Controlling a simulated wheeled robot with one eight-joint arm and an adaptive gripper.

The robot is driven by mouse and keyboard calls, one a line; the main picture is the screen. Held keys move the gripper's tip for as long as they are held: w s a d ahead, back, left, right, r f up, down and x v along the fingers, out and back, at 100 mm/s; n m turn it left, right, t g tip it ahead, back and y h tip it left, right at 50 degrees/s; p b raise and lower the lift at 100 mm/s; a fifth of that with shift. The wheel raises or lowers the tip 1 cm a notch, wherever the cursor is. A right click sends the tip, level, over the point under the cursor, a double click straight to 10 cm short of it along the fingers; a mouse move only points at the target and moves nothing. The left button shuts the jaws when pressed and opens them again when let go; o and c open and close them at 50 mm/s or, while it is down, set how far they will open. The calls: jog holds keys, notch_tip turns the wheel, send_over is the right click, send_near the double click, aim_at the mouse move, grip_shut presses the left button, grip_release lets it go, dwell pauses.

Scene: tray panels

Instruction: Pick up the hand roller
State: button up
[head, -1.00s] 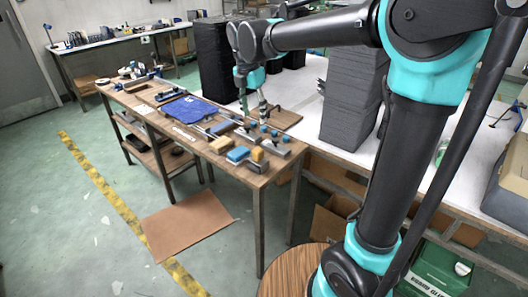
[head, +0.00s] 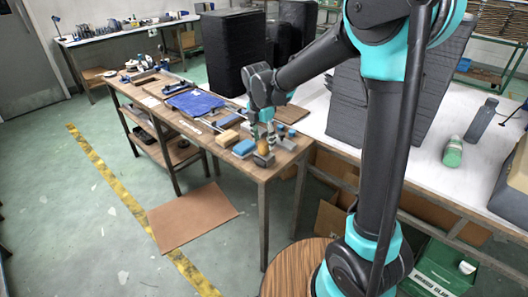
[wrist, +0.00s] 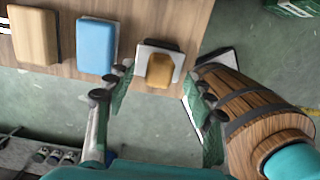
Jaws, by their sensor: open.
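A small item with a rounded orange-brown wooden top on a pale base (wrist: 160,68) lies at the bench edge in the wrist view. It may be the hand roller, but I see no clear roller shape. In the head view it shows at the bench's near corner (head: 264,159). My gripper (wrist: 158,92) is open and empty, with one finger on each side of the line to this item. In the head view my gripper (head: 262,132) is above the near end of the bench, and its fingers partly hide the things there.
A blue block (wrist: 96,46) and a tan block (wrist: 34,36) lie left of the item on the bench (head: 275,172). A blue cloth (head: 194,102) lies farther along it. Tall dark stacks (head: 235,50) stand behind. A cardboard sheet (head: 190,217) lies on the floor.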

jog(key=shift+w+d+f, duration=0.1)
jog(key=shift+w+f, duration=0.05)
jog(key=shift+f, duration=1.15)
jog(key=shift+c, duration=0.5)
grip_shut()
